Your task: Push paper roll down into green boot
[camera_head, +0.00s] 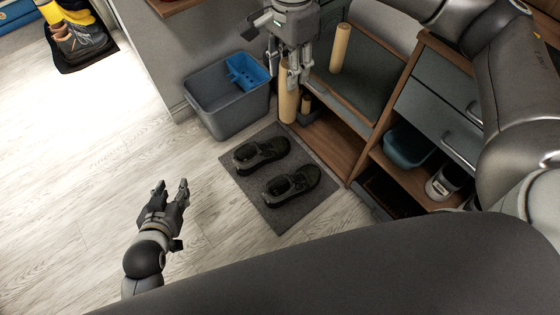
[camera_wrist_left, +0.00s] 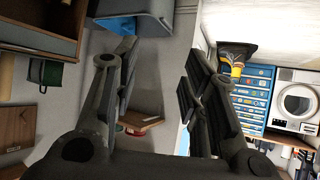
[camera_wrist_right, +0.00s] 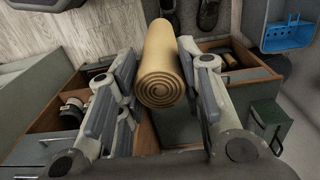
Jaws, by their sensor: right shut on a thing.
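A tan paper roll (camera_head: 288,97) stands upright below my right gripper (camera_head: 296,78). In the right wrist view the roll (camera_wrist_right: 162,60) is between the fingers, its spiral end facing the camera. A second tan roll (camera_head: 340,48) stands by the green-grey bench top, just right of the gripper. No boot is clearly green. A pair of dark low shoes, one here (camera_head: 262,154), rests on a grey mat (camera_head: 272,209). Other boots (camera_head: 80,40) stand at the far upper left. My left gripper (camera_head: 172,190) is open and empty above the floor.
A grey bin (camera_head: 226,105) with a blue basket (camera_head: 247,70) stands left of my right gripper. A wooden bench with open compartments (camera_head: 333,142) and a drawer cabinet (camera_head: 440,105) lie to the right. The pale floor (camera_head: 75,190) at left is clear.

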